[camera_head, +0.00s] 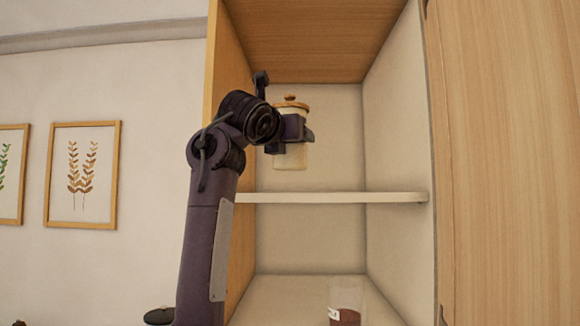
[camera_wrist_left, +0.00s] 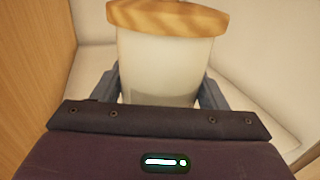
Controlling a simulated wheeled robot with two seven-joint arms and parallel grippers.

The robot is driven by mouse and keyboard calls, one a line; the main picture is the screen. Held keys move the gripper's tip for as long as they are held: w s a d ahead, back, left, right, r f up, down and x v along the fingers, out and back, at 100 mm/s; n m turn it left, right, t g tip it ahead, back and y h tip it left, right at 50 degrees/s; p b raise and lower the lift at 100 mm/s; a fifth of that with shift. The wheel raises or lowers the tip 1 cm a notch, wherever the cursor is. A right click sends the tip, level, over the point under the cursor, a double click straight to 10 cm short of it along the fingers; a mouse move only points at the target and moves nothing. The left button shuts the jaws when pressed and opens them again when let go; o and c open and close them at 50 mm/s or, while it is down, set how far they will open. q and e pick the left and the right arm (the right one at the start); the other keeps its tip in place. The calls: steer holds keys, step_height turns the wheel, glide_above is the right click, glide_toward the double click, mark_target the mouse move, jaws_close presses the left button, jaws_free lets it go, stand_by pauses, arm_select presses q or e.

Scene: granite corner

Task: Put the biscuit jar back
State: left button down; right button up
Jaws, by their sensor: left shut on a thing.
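The biscuit jar (camera_head: 290,156) is pale and see-through with a wooden knobbed lid. My left gripper (camera_head: 293,135) is shut on it and holds it upright inside the open cupboard, above the level of the middle shelf (camera_head: 340,198). In the left wrist view the jar (camera_wrist_left: 165,65) stands between the two fingers (camera_wrist_left: 160,92), its wooden lid at the top of the picture. My right gripper is not in view.
The middle shelf is bare to the right of the jar. A clear container with dark contents (camera_head: 346,316) stands in the compartment below. The cupboard's left side wall (camera_head: 229,80) is close to my left arm.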

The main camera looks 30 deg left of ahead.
mark_target(284, 159)
arm_select(q)
steer(key=shift+s+a+f, duration=0.1)
steer(key=shift+s+f, duration=0.05)
steer(key=shift+f, duration=2.1)
steer(key=shift+s+f, duration=0.1)
steer(key=shift+f, duration=0.05)
steer(key=shift+c, duration=1.3)
jaws_free()
